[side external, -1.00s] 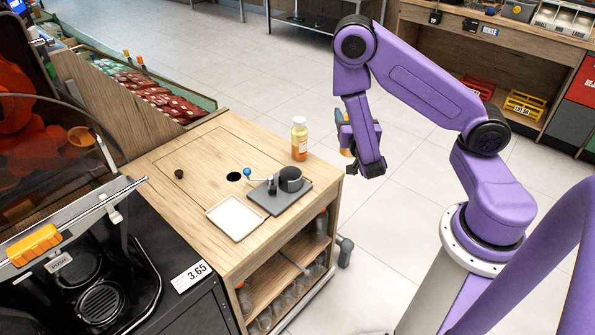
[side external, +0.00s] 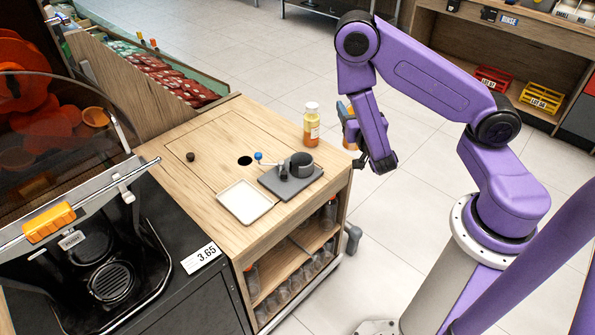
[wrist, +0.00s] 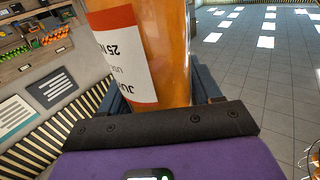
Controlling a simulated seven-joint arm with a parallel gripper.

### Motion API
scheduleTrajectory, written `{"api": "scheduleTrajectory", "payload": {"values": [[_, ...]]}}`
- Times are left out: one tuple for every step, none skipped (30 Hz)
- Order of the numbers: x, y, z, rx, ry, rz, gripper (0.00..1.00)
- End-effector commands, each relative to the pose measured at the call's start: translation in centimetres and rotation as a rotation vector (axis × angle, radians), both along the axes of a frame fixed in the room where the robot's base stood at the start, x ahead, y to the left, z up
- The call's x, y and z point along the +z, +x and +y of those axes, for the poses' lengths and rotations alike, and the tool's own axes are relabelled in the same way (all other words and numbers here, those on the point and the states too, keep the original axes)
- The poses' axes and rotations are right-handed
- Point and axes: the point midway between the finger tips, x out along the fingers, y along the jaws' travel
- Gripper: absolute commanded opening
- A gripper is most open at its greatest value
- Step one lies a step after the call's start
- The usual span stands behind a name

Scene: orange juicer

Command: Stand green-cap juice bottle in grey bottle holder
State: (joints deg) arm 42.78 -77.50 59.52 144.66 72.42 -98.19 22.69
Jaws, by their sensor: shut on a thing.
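My gripper (side external: 350,130) is at the right of the wooden cart, near its far right corner. It is shut on a bottle of orange juice (wrist: 165,55), which fills the middle of the wrist view between the dark blue fingers. The white and red label reads upside down there; the cap is out of view. In the side view my arm mostly hides this bottle. The grey holder (side external: 301,165) is a dark round cup on a flat grey plate on the cart top. Another juice bottle (side external: 311,128) with a pale cap stands upright on the cart, left of my gripper.
A white square tray (side external: 246,202) lies left of the grey plate. A hole (side external: 245,161) and a dark knob (side external: 190,157) are farther left. The juicer (side external: 75,220) stands at left.

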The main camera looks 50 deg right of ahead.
Motion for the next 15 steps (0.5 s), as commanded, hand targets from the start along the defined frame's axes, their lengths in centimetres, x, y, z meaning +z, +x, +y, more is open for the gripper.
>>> {"api": "scheduleTrajectory", "payload": {"values": [[-0.3, 0.2, 1.3, 0.048, -0.005, 0.004, 0.27], [-0.5, 0.3, 2.0, 0.074, -0.006, 0.004, 0.27], [-0.7, 0.4, 2.9, 0.106, -0.006, 0.005, 0.27], [-0.9, 0.5, 3.5, 0.129, -0.005, 0.005, 0.27], [-1.0, 0.6, 4.0, 0.150, -0.005, 0.005, 0.27], [-1.1, 0.6, 4.7, 0.175, -0.003, 0.005, 0.27], [-1.3, 0.6, 5.1, 0.190, -0.002, 0.006, 0.27], [-1.4, 0.7, 5.5, 0.205, -0.002, 0.007, 0.27], [-1.4, 0.7, 5.8, 0.218, 0.000, 0.006, 0.27], [-1.5, 0.8, 6.0, 0.225, 0.002, 0.005, 0.27], [-1.6, 0.9, 6.2, 0.230, 0.002, 0.006, 0.27], [-1.7, 1.1, 6.3, 0.234, 0.004, 0.006, 0.27], [-1.9, 1.3, 6.3, 0.235, 0.004, 0.006, 0.27], [-2.0, 1.6, 6.2, 0.234, 0.004, 0.006, 0.27], [-2.1, 2.0, 6.2, 0.234, 0.004, 0.006, 0.27]]}}
